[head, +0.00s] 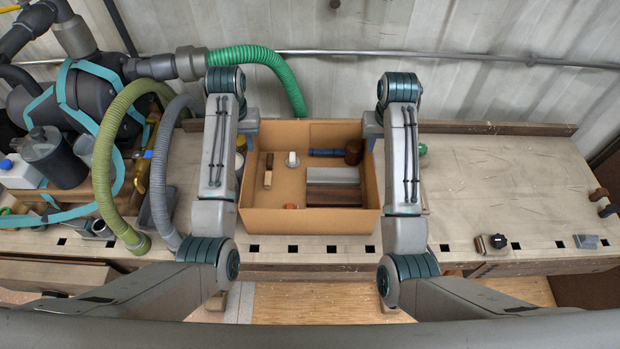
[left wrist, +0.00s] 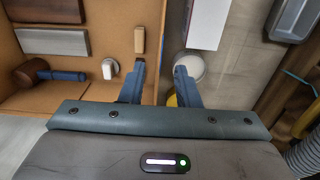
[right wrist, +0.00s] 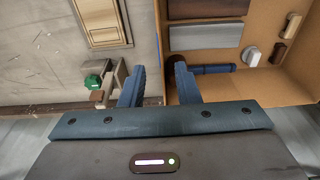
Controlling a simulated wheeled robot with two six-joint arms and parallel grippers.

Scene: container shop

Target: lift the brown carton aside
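The open brown carton (head: 272,222) stands on the workbench between my two arms; it also shows in the left wrist view (left wrist: 120,12) and the right wrist view (right wrist: 200,12). It holds a mallet (head: 353,152) with a blue handle, grey and dark brown blocks (head: 332,175), a white knob-like piece (head: 292,160) and small wooden pieces. My left gripper (left wrist: 160,70) is open, with one finger on each side of the carton's left wall. My right gripper (right wrist: 160,68) is open, with its fingers either side of the right wall. Neither is closed on the wall. Finger depth is hard to tell.
Hoses (head: 120,160) and machinery crowd the bench's left side. Beside the carton's left wall are a white round container (left wrist: 190,68) and a yellow one. A green object (right wrist: 94,81) lies near the right wall. The bench (head: 500,180) to the right is mostly clear.

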